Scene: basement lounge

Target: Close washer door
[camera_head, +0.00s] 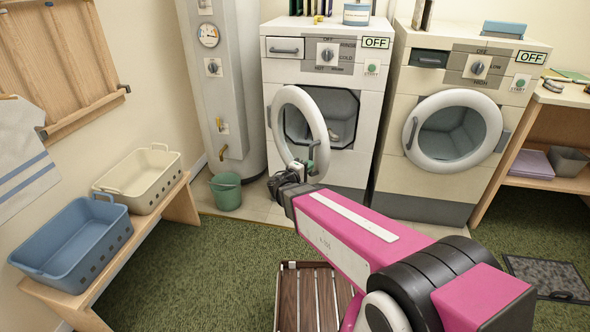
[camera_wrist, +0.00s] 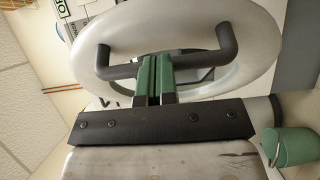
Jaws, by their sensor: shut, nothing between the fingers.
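The washer (camera_head: 345,172) stands at the back, with its round white door (camera_head: 277,125) swung open toward the left and its dark opening partly showing. My gripper (camera_head: 312,152) is at the lower right part of the door ring. In the wrist view, its green fingertips (camera_wrist: 153,78) are shut together with nothing between them. They overlap the middle of the dark door handle (camera_wrist: 120,71), in front of the white door ring (camera_wrist: 180,20). I cannot tell whether they touch the handle.
A second machine (camera_head: 400,165) with its round door closed stands to the right. A green bucket (camera_head: 226,191) is on the floor left of the washer. A bench (camera_head: 181,205) holds a blue basket (camera_head: 70,243) and a cream basket (camera_head: 138,178). A slatted wooden item (camera_head: 312,292) lies below my arm.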

